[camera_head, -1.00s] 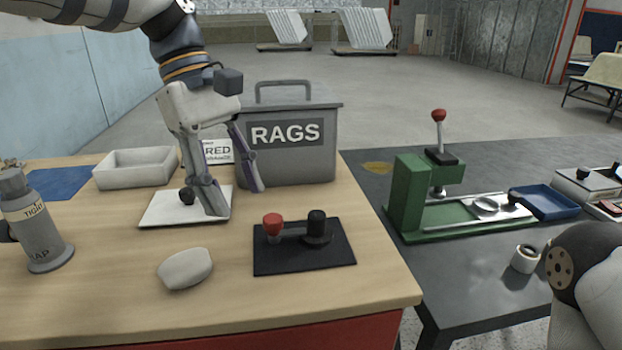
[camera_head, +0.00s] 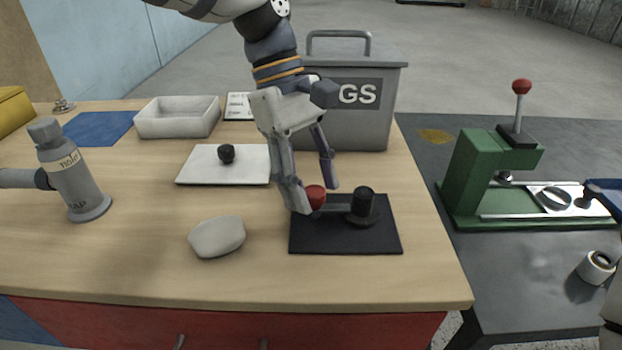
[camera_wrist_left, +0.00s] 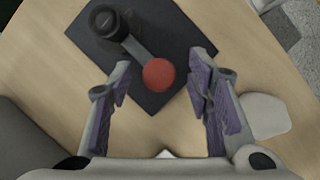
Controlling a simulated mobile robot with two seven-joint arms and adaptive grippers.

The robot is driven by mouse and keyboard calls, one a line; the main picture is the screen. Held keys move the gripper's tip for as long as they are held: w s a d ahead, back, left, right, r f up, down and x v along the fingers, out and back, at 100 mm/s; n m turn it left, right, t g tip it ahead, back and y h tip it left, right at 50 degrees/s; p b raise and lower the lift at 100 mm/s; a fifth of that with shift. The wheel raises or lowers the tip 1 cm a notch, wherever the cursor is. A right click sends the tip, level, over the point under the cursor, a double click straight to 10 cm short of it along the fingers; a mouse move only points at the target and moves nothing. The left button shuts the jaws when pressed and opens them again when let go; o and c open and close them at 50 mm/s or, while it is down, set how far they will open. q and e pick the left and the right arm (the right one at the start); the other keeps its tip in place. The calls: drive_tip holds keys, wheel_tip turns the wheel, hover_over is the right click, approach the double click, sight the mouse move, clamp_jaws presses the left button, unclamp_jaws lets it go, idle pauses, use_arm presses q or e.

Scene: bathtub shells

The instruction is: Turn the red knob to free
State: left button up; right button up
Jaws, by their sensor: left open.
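The red knob (camera_head: 316,196) is a ball at the end of a short grey lever on a black plate (camera_head: 345,244). The lever runs to a black post (camera_head: 362,205) on the plate's right side. My left gripper (camera_head: 318,199) is open with its fingers pointing down at the knob. In the left wrist view, the red knob (camera_wrist_left: 159,74) sits between the spread fingertips of my left gripper (camera_wrist_left: 163,70), with gaps on both sides. The lever runs from it to the black post (camera_wrist_left: 105,22).
A pale soap-like block (camera_head: 217,237) lies left of the black plate. A white plate with a black knob (camera_head: 227,153), a grey rags bin (camera_head: 360,125) and a white tray (camera_head: 178,118) stand behind. A bottle (camera_head: 72,175) is at left, a green press (camera_head: 468,180) at right.

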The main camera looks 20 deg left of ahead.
use_arm(q)
clamp_jaws()
idle(0.3)
drive_tip(key=m+g+y, duration=0.1)
drive_tip(key=m, duration=0.3)
drive_tip(key=shift+w+d, duration=0.1)
drive_tip(key=shift+w, duration=0.05)
drive_tip(key=m, duration=0.2)
drive_tip(key=m+g+y, duration=0.1)
drive_tip(key=m, duration=0.1)
drive_tip(key=shift+d+m+y+b, duration=0.1)
drive_tip(key=shift+m+y+b, duration=0.2)
drive_tip(key=m, duration=0.2)
drive_tip(key=m+y, duration=0.1)
drive_tip(key=m, duration=0.1)
drive_tip(key=shift+d+m+y, duration=0.1)
drive_tip(key=shift+m+y, duration=0.2)
drive_tip(key=shift+d+m+y, duration=0.1)
drive_tip(key=shift+m+y, duration=0.7)
drive_tip(key=shift+m, duration=1.5)
